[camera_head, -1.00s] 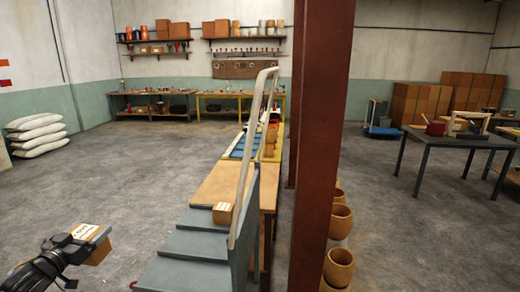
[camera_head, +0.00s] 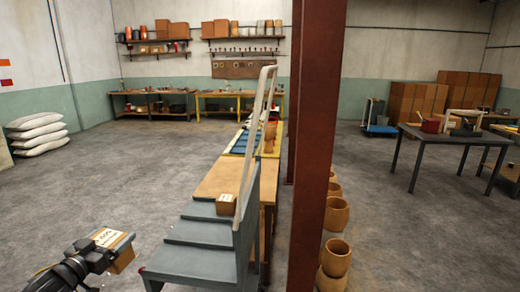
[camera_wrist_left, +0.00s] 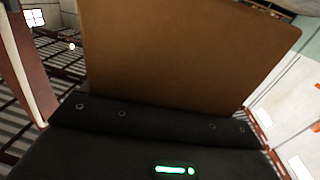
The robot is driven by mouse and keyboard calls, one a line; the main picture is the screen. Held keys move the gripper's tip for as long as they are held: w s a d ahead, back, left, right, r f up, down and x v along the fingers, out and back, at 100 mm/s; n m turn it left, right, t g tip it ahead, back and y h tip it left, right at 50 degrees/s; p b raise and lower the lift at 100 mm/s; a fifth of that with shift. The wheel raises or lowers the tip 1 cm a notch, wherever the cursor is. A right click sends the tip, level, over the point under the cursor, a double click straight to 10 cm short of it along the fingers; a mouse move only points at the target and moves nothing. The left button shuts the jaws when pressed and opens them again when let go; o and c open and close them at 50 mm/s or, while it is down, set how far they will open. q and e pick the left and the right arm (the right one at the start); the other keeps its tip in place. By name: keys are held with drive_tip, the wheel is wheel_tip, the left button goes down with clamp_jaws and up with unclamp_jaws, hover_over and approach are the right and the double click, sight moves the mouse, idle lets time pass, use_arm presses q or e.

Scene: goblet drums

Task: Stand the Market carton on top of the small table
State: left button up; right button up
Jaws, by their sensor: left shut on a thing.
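My left gripper (camera_head: 96,252) is at the lower left of the head view, shut on a brown carton (camera_head: 123,261) with a white label on top. The label's print is too small to read. In the left wrist view, the carton's plain brown face (camera_wrist_left: 190,50) stands up beyond the dark gripper body. The carton is held in the air, left of the grey steps. A dark grey table (camera_head: 452,152) with thin legs stands at the right, far from the gripper; I cannot tell whether it is the small table. My right gripper is not in view.
Grey steps (camera_head: 185,262) with a pale handrail (camera_head: 252,140) stand mid-front, with another small carton (camera_head: 226,205) on them. A wooden-topped bench (camera_head: 225,175) lies behind. A red-brown pillar (camera_head: 317,130) blocks part of the view. Clay drums (camera_head: 336,258) stand right of it.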

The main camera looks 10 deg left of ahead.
use_arm(q)
drive_tip(key=s+d+f+m+g+h+b, duration=0.15)
drive_tip(key=s+d+f, duration=0.25)
drive_tip(key=d, duration=0.5)
drive_tip(key=s+d+f+m+h+b, duration=0.2)
drive_tip(key=s+d+f+h+b, duration=0.15)
drive_tip(key=d, duration=0.55)
drive_tip(key=s+d+f+m+g+h+b, duration=0.15)
drive_tip(key=s+d+f, duration=0.25)
drive_tip(key=d, duration=0.5)
drive_tip(key=shift+w+d+r+n+t+y, duration=0.1)
drive_tip(key=shift+w+r+n+t+y, duration=0.45)
drive_tip(key=shift+n+y, duration=0.65)
drive_tip(key=shift+w+d+r+n+t+y, duration=0.1)
drive_tip(key=shift+w+r+n+t+y, duration=0.6)
drive_tip(key=shift+y, duration=0.85)
drive_tip(key=shift+w+r+n+t+y, duration=0.25)
drive_tip(key=shift+r+n+y, duration=0.2)
drive_tip(key=shift+n+y, duration=0.8)
